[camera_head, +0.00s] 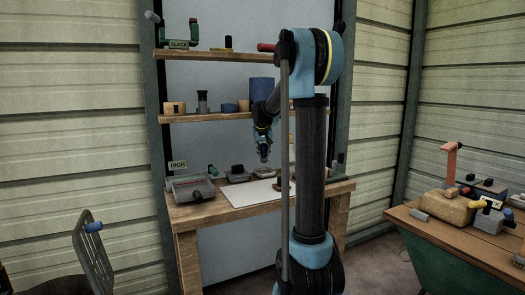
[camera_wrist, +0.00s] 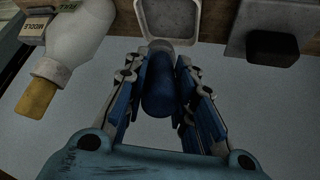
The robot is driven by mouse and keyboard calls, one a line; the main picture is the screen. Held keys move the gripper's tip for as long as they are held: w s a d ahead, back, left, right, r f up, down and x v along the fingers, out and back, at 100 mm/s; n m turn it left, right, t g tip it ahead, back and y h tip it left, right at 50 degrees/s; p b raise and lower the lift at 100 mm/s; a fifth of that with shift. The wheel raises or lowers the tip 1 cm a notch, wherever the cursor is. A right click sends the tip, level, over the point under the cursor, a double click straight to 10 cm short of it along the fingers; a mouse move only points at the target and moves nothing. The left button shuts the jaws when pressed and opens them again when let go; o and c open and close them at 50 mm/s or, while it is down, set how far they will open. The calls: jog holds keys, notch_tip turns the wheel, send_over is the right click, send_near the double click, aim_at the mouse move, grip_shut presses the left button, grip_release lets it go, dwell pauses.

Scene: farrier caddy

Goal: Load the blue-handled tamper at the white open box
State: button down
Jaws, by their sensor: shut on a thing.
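My gripper (camera_wrist: 158,64) is shut on the blue-handled tamper (camera_wrist: 160,88), with the dark blue handle between its two fingers in the wrist view. The lower end of the tamper is hidden behind the handle. The white open box (camera_wrist: 196,41), a small square tray with a pale rim and a grey inside, lies just past the fingertips at the top of the wrist view. The handle's far end overlaps its near rim in the picture; I cannot tell whether they touch. In the head view my gripper (camera_head: 263,153) points down above the workbench, and the tamper is too small to make out.
A dark block (camera_wrist: 266,35) stands right. A white sheet (camera_head: 250,194) covers the middle of the bench (camera_head: 195,217). A shelf (camera_head: 205,117) runs behind.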

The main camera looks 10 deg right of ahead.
jog(key=shift+s+d+f, duration=0.1)
jog(key=shift+f, duration=2.2)
jog(key=shift+f, duration=0.7)
dwell(0.7)
jog(key=shift+r, duration=0.1)
jog(key=shift+r, duration=3.45)
